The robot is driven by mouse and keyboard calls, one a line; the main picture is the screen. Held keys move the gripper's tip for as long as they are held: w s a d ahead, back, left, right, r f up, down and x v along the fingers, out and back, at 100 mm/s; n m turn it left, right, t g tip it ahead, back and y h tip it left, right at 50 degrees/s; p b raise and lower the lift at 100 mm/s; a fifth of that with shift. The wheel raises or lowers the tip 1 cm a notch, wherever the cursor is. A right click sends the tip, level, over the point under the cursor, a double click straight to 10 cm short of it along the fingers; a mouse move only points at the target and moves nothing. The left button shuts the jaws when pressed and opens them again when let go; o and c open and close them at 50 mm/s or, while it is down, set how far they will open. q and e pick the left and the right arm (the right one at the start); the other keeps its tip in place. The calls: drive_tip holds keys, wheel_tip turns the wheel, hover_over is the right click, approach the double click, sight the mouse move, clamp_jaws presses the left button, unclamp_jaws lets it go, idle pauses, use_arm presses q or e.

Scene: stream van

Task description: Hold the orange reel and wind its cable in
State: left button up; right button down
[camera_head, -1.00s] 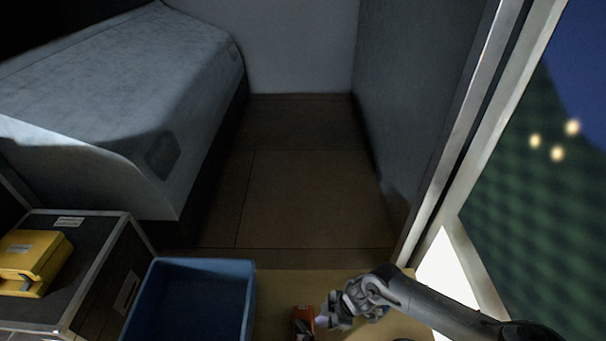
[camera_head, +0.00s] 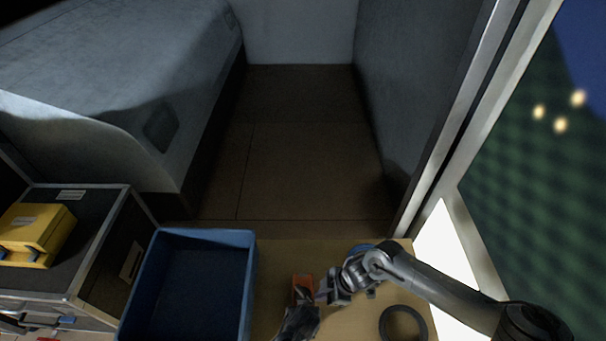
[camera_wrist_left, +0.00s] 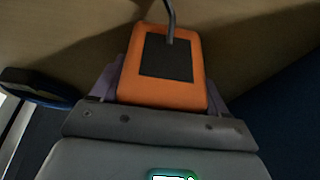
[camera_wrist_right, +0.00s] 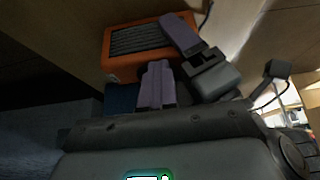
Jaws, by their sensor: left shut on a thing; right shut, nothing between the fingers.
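The orange reel (camera_head: 302,281) is above the tan tabletop, low in the head view. My left gripper (camera_head: 300,304) is shut on it. In the left wrist view the orange reel (camera_wrist_left: 195,92) sits between purple finger pads, with a dark square face and a grey strand of cable (camera_wrist_left: 170,20) at it. In the right wrist view the orange reel (camera_wrist_right: 118,66) shows a dark slatted face. My right gripper (camera_head: 322,294) is beside the reel's right side; its purple fingers (camera_wrist_right: 157,84) are together and empty. I cannot tell whether they touch the reel.
A blue open bin (camera_head: 252,275) stands left of the reel. A black ring (camera_head: 403,309) lies on the tabletop (camera_head: 365,325) to the right. A blue item (camera_head: 361,247) shows partly behind my right wrist. A yellow case (camera_head: 35,235) sits on a dark flight case (camera_head: 100,215) at left.

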drive_tip(key=shift+s+a, duration=0.15)
idle(0.4)
wheel_tip(320, 180, up, 6)
drive_tip(key=shift+d, duration=0.45)
idle(0.6)
drive_tip(key=shift+s, duration=0.1)
drive_tip(key=w+f, duration=0.4)
drive_tip(key=f, duration=0.2)
drive_tip(key=shift+w+d, duration=0.15)
idle(0.8)
